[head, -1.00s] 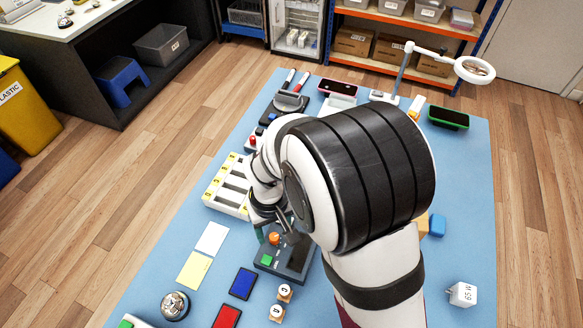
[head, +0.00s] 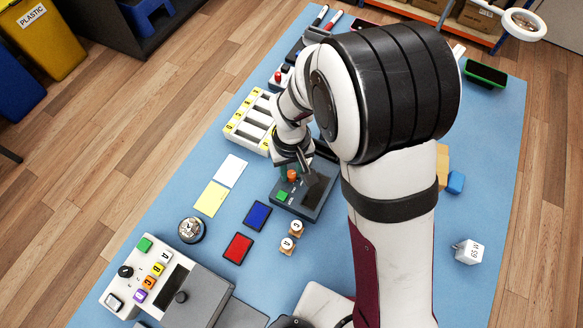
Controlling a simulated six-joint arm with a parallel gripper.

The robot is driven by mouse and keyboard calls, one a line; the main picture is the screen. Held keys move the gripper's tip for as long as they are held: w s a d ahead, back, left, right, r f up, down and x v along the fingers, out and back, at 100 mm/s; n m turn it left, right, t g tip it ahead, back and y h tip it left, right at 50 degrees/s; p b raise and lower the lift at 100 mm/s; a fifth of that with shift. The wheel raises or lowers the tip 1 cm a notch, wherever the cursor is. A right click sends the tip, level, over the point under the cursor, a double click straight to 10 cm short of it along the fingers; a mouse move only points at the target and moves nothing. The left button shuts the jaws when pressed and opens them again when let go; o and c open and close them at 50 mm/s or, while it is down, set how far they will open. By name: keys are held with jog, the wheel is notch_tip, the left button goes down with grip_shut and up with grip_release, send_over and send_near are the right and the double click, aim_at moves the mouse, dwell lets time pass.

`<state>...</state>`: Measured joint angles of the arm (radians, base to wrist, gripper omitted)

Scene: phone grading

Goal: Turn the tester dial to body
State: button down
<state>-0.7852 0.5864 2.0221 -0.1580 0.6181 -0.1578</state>
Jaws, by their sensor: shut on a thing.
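The tester (head: 303,203) is a dark grey box on the blue mat, right below my wrist in the head view. An orange dial (head: 292,176) sits on its upper left part, and a green square button (head: 282,196) is in front of the dial. My gripper (head: 293,170) points down at the dial, with its fingers around it, shut on it. The fingers and wrist partly cover the dial, and any marks around it are too small to read. Part of the tester's far side is hidden by my arm.
On the blue mat (head: 150,215), a tray with several slots (head: 250,122) stands left of my wrist. White and yellow cards, blue and red pads (head: 238,248), a bell (head: 191,229) and small lettered blocks lie nearer. A console with lettered buttons (head: 140,275) stands front left.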

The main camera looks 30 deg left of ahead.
aim_at(291, 174)
jog(key=m, duration=0.8)
dwell(0.4)
jog(key=shift+m, duration=0.5)
jog(key=c, duration=0.7)
grip_release()
jog(key=shift+o, duration=0.2)
notch_tip(291, 174, up, 16)
